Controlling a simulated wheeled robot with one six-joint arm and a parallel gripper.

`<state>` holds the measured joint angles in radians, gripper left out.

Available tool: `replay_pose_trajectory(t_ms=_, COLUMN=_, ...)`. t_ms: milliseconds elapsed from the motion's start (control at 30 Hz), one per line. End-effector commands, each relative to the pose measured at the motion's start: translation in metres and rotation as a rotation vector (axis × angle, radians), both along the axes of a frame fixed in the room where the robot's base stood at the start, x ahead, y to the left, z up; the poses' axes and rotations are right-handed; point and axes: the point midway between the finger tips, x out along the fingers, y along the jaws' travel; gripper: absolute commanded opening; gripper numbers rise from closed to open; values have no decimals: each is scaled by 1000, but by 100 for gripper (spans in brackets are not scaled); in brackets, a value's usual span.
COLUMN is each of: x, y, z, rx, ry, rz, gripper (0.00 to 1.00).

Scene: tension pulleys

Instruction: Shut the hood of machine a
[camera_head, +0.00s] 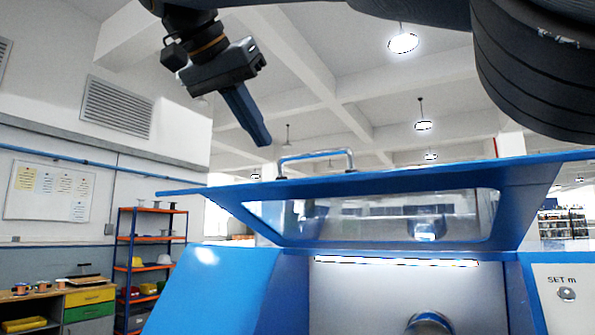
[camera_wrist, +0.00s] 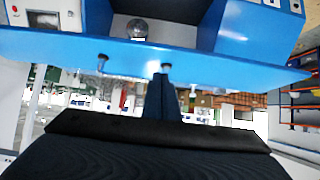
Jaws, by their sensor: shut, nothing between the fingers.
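The blue hood (camera_head: 390,185) of the machine (camera_head: 220,290) stands raised, with a clear window in it and the inside of the machine open below. A metal bar handle (camera_head: 318,154) stands on top of the hood. My gripper (camera_head: 262,139) is shut and empty, pointing down just above and left of the handle's left end. In the wrist view my gripper (camera_wrist: 164,82) is in front of one handle post, with the other post to its left. The hood's blue edge (camera_wrist: 220,62) lies beyond it. I cannot tell whether the fingers touch the handle. No letter naming the machine shows.
A round metal part (camera_head: 430,323) sits inside the machine, under a lit strip. A panel marked "SET m" (camera_head: 566,293) with a button is at right. Orange shelves (camera_head: 150,265) and a workbench (camera_head: 60,305) stand at the left. Space above the hood is clear except for my arm.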

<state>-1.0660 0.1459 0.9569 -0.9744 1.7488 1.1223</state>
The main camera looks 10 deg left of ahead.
Motion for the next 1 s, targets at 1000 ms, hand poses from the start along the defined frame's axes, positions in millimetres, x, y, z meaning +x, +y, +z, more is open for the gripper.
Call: replay_pose_trajectory(t_ms=1000, x=25, y=-10, z=-54, rx=-1, ry=-1, rz=1, gripper=0)
